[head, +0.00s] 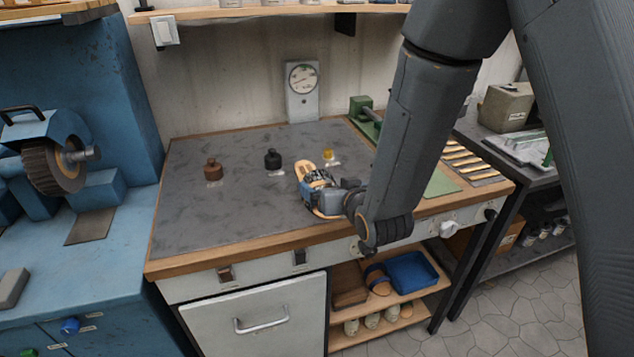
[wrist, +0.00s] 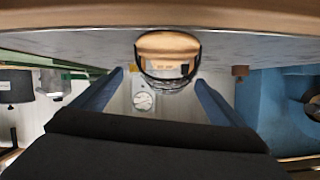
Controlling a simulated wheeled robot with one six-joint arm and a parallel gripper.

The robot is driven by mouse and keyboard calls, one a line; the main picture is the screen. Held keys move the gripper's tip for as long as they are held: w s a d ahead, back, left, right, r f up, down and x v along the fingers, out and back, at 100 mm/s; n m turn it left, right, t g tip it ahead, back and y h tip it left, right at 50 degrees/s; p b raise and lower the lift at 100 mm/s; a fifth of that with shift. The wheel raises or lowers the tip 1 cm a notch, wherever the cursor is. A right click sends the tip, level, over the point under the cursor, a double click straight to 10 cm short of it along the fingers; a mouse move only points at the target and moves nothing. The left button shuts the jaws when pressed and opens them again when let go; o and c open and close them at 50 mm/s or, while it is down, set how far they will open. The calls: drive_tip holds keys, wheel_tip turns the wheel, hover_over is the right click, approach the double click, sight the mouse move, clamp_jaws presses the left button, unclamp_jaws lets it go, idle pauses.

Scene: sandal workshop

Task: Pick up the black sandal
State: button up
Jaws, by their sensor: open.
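The black sandal (head: 307,171) lies on the grey bench top, with a tan sole and a dark strap; my gripper hides part of it in the head view. In the wrist view, which is upside down, the sandal (wrist: 167,44) shows its tan sole and black strap. My gripper (head: 313,190) is low over the bench at the sandal. In the wrist view my gripper (wrist: 160,79) is open, with one blue finger on each side of the sandal and visible gaps. I cannot tell whether a finger touches it.
A dial gauge (head: 302,91) is at the back wall. A blue machine (head: 100,190) stands left. Another sandal (head: 378,279) and a blue tray (head: 411,272) are on the lower shelf.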

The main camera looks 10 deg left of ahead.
sight(318, 183)
drive_tip(key=shift+w+a+f, duration=0.25)
drive_tip(key=shift+w+a, duration=0.05)
drive_tip(key=shift+a, duration=0.25)
drive_tip(key=p+x, duration=0.1)
drive_tip(key=x, duration=0.1)
drive_tip(key=p+x, duration=0.1)
drive_tip(key=shift+w+a+f, duration=0.1)
drive_tip(key=shift+a+f, duration=0.15)
drive_tip(key=shift+a, duration=0.2)
drive_tip(key=shift+w+a+f, duration=0.15)
drive_tip(key=shift+w+f, duration=0.05)
drive_tip(key=shift+w, duration=0.15)
drive_tip(key=c, duration=1.3)
drive_tip(key=shift+c, duration=0.8)
drive_tip(key=shift+r, duration=0.15)
